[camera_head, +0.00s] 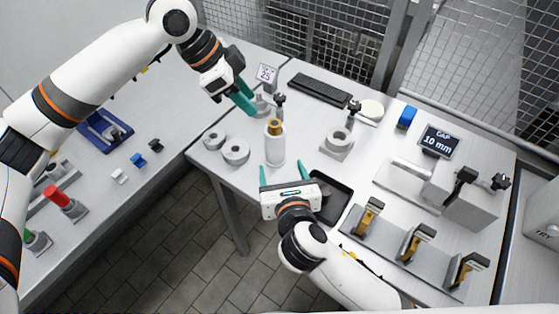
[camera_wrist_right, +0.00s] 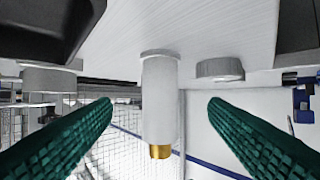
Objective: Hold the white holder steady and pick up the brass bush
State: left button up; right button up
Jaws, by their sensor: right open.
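The white holder (camera_head: 275,151) stands upright on the table, a bottle-like cylinder. The brass bush (camera_head: 275,127) sits in its top. In the right wrist view, which is upside down, the holder (camera_wrist_right: 160,100) hangs mid-picture with the brass bush (camera_wrist_right: 160,152) at its lower end. My right gripper (camera_head: 283,173) is open and empty, on the near side of the holder, its teal fingers pointing towards it. In the right wrist view the holder shows between the fingers, apart from both. My left gripper (camera_head: 243,98) is above and left of the holder, apart from it; its finger gap is unclear.
Two grey rings (camera_head: 235,151) lie left of the holder. A grey ring block (camera_head: 337,142) stands to its right. A black tray (camera_head: 331,197) is beside my right gripper. A rack with gold-coloured clamps (camera_head: 410,240) and a gap display (camera_head: 438,141) are farther right.

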jog(key=x, duration=1.1)
jog(key=shift+w+a+f, duration=0.1)
jog(key=shift+w+f, duration=0.05)
jog(key=shift+w, duration=0.1)
jog(key=c, duration=1.1)
pick_arm(q)
jog(key=o, duration=0.3)
jog(key=shift+d, duration=0.1)
jog(key=shift+o, duration=0.2)
notch_tip(320, 180, up, 4)
jog(key=m+g+y, duration=0.1)
jog(key=m+y, duration=0.5)
jog(key=m, duration=0.8)
send_over(275, 123)
notch_tip(275, 123, down, 11)
jog(key=shift+f, duration=0.2)
